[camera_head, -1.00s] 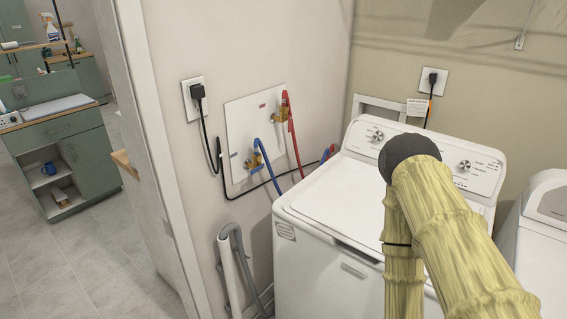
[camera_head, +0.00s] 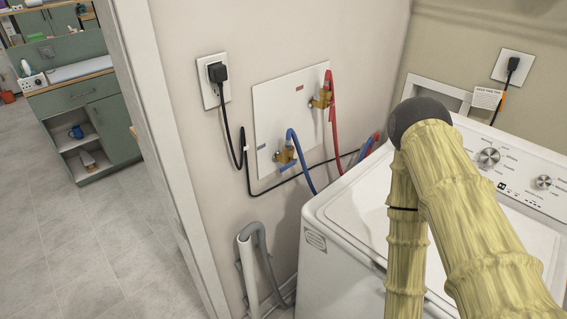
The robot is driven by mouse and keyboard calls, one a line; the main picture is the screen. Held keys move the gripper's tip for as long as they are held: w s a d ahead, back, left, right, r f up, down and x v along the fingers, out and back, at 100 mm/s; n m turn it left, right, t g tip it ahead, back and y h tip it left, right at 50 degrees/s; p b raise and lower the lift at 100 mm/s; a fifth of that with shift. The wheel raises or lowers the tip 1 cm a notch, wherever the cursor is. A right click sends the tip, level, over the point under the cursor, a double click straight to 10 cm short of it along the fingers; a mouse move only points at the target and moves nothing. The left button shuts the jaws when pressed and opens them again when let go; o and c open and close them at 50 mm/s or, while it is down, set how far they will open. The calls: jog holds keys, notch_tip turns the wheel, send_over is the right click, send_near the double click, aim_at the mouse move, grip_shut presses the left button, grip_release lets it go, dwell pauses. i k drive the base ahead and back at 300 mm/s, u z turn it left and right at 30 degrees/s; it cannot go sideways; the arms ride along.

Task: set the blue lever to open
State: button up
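The blue lever (camera_head: 279,156) is a small blue piece on the lower brass valve (camera_head: 285,160), on the white wall panel (camera_head: 263,118). A blue hose (camera_head: 300,160) arches from this valve and runs down. The lever is too small to tell its exact setting. My arm (camera_head: 470,210), in a yellowish cover with a dark round joint, stands at the right in front of the washer. It is apart from the valve in the picture. My gripper is not in view.
A second brass valve (camera_head: 321,98) with a red hose (camera_head: 331,120) sits higher on the panel. The white washer (camera_head: 350,225) stands right of the valves. A black plug (camera_head: 217,72) and cord are to their left. A grey drain hose (camera_head: 265,260) stands below. Floor is clear at left.

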aim_at(294, 162)
jog(key=z, duration=1.9)
jog(key=k, duration=0.65)
jog(key=u, duration=1.6)
